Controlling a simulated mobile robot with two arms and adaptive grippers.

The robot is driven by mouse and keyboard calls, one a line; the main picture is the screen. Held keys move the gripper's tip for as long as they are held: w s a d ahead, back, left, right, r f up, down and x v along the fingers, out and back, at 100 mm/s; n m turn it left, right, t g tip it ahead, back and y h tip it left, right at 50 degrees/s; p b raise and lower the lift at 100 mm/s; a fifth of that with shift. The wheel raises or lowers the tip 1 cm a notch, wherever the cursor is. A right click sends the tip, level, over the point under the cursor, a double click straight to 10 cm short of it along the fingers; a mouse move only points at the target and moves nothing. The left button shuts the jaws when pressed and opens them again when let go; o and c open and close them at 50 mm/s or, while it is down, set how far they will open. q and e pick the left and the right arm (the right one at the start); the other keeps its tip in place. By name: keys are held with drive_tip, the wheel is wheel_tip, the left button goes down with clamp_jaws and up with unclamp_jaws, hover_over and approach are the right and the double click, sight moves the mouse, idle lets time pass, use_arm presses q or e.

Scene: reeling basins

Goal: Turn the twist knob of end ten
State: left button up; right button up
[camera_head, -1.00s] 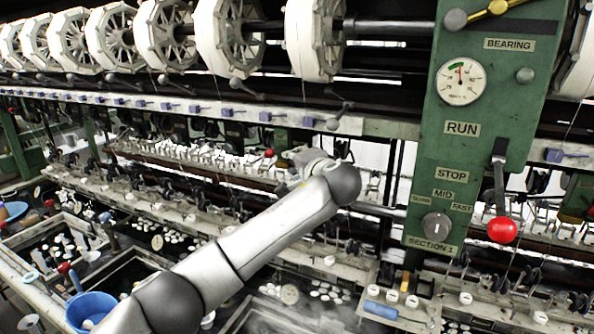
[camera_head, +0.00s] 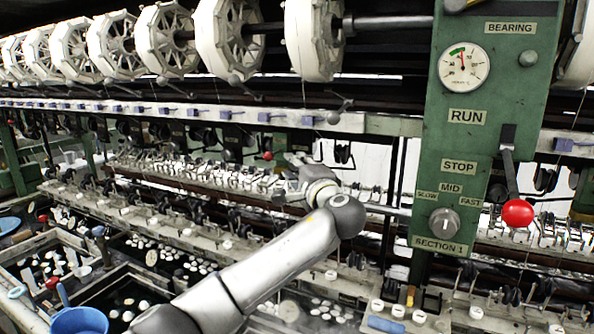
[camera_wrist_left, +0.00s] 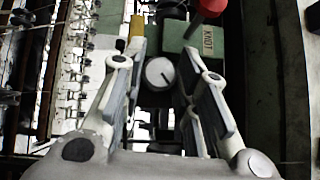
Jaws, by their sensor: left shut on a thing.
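In the left wrist view a round pale grey twist knob (camera_wrist_left: 160,73) with a dark pointer mark sits between the two fingers of my left gripper (camera_wrist_left: 162,62). The fingers stand on either side of it, and the gripper is shut on it. A green plate lettered KNOT (camera_wrist_left: 207,40) is just beyond the right finger. In the head view my left arm reaches in from the bottom to the reeling ends under the wheels; its fingertips and the held knob cannot be made out there. My right gripper is in neither view.
A green panel (camera_head: 466,140) at right carries a gauge, RUN and STOP labels, a speed dial (camera_head: 444,222) and a red-balled lever (camera_head: 517,213). White reels (camera_head: 313,40) line the top.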

use_arm(q)
drive_tip(key=shift+f, duration=0.1)
drive_tip(key=o, duration=0.7)
drive_tip(key=shift+o, duration=0.2)
drive_tip(key=s+d+r+n+g+h, duration=0.1)
drive_tip(key=s+d+n+g, duration=0.1)
drive_tip(key=s, duration=0.6)
drive_tip(key=s+d+r+n+g+h, duration=0.1)
drive_tip(key=s+d+n+g, duration=0.1)
drive_tip(key=s, duration=0.5)
drive_tip(key=shift+s+d+r+h, duration=0.35)
drive_tip(key=shift+s+d+h, duration=0.05)
drive_tip(key=shift+d, duration=0.15)
